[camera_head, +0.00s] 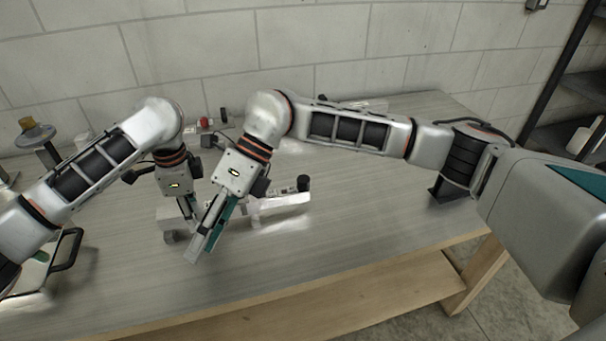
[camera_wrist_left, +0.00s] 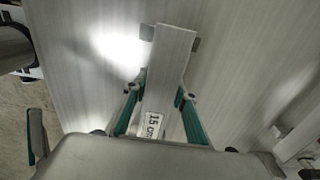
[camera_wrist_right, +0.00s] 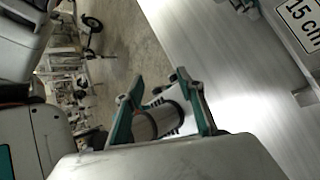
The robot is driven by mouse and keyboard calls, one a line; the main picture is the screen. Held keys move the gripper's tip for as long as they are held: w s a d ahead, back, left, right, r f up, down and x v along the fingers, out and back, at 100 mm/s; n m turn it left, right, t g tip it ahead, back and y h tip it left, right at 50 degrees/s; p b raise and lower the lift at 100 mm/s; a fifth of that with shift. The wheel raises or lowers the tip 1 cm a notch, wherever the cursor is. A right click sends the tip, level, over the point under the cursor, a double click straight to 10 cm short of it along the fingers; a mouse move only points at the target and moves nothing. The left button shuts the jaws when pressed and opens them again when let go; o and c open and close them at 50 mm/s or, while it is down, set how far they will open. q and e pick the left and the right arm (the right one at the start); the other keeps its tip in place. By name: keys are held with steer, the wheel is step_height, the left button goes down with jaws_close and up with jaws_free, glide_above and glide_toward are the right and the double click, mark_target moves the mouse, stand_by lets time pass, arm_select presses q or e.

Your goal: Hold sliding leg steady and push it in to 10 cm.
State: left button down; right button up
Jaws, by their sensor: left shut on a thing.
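A pale aluminium bar, the sliding leg (camera_wrist_left: 172,60), runs between the fingers of my left gripper (camera_wrist_left: 160,98), which is shut on it. A label (camera_wrist_left: 153,124) reading "15 cm" sits on it close to the wrist; it also shows at the top right in the right wrist view (camera_wrist_right: 303,22). In the head view the leg assembly (camera_head: 280,204) lies on the table, partly hidden behind my arms. My left gripper (camera_head: 187,208) is behind my right gripper (camera_head: 199,250). My right gripper has its fingers apart, beside the leg's near end and apart from the label.
A black round knob (camera_head: 303,183) stands at the assembly's right end. The grey table (camera_head: 360,215) is clear to the right and in front. A block wall is behind.

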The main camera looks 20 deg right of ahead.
steer(key=w+d+r+m+t+h, duration=0.1)
steer(key=w+d+r+t+h, duration=0.2)
steer(key=w+d, duration=0.6)
step_height(320, 180, up, 5)
steer(key=m+t+h, duration=0.2)
steer(key=h, duration=0.3)
glide_above(303, 178)
step_height(303, 178, down, 11)
jaws_close()
